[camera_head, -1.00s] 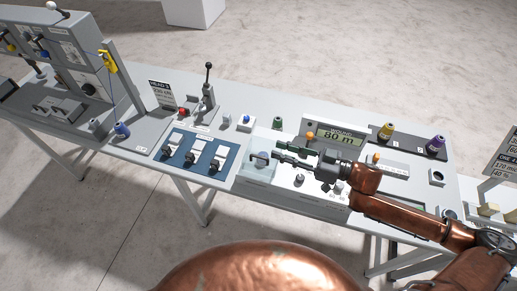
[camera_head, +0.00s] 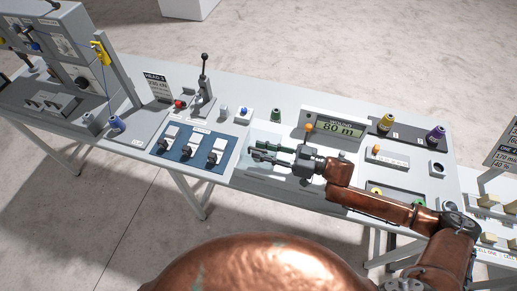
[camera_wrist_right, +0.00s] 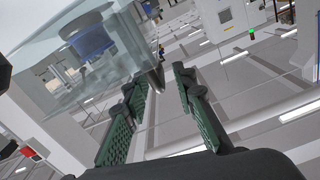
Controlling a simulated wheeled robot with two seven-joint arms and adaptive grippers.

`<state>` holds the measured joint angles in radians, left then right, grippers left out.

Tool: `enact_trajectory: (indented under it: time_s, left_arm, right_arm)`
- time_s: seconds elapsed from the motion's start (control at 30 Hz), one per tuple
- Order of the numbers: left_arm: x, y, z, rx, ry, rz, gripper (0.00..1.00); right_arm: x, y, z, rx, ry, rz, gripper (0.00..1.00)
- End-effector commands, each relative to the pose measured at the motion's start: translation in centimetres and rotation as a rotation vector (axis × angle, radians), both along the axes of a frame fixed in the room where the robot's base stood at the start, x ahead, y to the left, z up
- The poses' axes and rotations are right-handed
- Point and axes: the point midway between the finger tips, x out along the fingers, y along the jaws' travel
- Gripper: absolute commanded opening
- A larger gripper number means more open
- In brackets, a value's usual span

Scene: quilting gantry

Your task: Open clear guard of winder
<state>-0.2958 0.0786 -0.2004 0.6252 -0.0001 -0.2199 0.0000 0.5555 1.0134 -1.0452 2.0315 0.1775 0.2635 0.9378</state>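The winder's clear guard (camera_head: 264,137) is a pale see-through box on the grey console, left of the display, partly covered by my right gripper. In the right wrist view the guard (camera_wrist_right: 60,85) fills the upper left, with a blue spool (camera_wrist_right: 88,40) visible through it. My right gripper (camera_head: 256,151) points left across the guard. In the wrist view its two green padded fingers (camera_wrist_right: 164,78) stand apart with nothing clearly held. The guard's near corner and a dark rod-like part lie close to the left fingertip; contact cannot be told. My left gripper is not in view.
A blue switch panel (camera_head: 192,150) lies left of the guard. An orange knob (camera_head: 309,127) and the length display (camera_head: 338,127) are close behind the right gripper. A tall black lever (camera_head: 204,75) and yellow and purple spools (camera_head: 437,134) stand farther off.

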Motion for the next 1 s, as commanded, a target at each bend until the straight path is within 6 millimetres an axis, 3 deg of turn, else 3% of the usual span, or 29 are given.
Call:
enact_trajectory:
  time_s: [0.13, 0.43, 0.8, 1.0]
  left_arm:
    - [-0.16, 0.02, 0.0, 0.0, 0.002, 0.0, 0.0]
    - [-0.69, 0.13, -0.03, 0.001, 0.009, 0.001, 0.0]
    - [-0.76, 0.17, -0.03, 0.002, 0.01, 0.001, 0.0]
    - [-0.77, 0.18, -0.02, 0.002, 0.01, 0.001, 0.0]
  right_arm:
    - [0.33, 1.0, -0.02, -0.001, 0.0, -0.001, 0.25]
    - [0.4, 1.16, -0.04, -0.001, 0.0, -0.002, 0.25]
    - [0.38, 1.14, -0.02, -0.001, 0.0, -0.002, 0.0]
    - [0.37, 1.12, -0.02, -0.001, 0.0, -0.002, 0.0]
